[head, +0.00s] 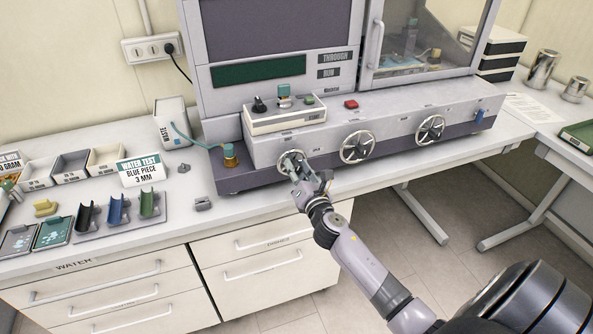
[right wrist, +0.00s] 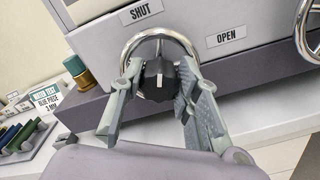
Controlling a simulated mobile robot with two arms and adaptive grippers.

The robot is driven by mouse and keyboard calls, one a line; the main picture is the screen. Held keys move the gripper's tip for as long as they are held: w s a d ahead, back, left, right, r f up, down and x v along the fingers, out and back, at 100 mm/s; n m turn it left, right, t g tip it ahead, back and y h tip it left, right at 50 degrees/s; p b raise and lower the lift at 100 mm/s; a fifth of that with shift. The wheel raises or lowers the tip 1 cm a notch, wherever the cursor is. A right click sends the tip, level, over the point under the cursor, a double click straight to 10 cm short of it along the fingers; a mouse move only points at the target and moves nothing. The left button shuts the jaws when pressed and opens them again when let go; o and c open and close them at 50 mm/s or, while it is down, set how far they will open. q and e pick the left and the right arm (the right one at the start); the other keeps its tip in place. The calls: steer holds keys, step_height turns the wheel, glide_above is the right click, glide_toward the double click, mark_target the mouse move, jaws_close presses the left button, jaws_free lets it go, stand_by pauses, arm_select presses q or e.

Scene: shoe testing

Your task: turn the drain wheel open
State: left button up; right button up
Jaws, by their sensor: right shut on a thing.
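A silver-rimmed wheel (head: 284,157), the leftmost of three on the machine's front, is where my right gripper (head: 295,170) is. In the right wrist view its rim (right wrist: 157,34) arches over a dark hub (right wrist: 158,88) with a white mark pointing about straight up. My right gripper (right wrist: 160,76) is shut on the wheel at its hub, one finger on each side. A SHUT label (right wrist: 140,12) is above left of the wheel and an OPEN label (right wrist: 227,37) is to its right. The fingers hide part of the wheel in the head view. My left gripper is not seen.
Two more wheels (head: 357,147) (head: 430,129) are to the right along the machine front. A brass-coloured fitting with a green top (head: 229,156) stands close on the left. Trays, coloured holders (head: 117,209) and a water test card (head: 141,170) occupy the left counter.

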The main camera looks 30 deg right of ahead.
steer(key=m+b, duration=0.1)
steer(key=m, duration=0.5)
steer(key=shift+d+m, duration=0.1)
steer(key=shift+m, duration=0.2)
steer(key=m, duration=0.6)
steer(key=shift+f, duration=0.15)
steer(key=shift+m, duration=0.3)
steer(key=o, duration=1.2)
steer(key=shift+c, duration=0.2)
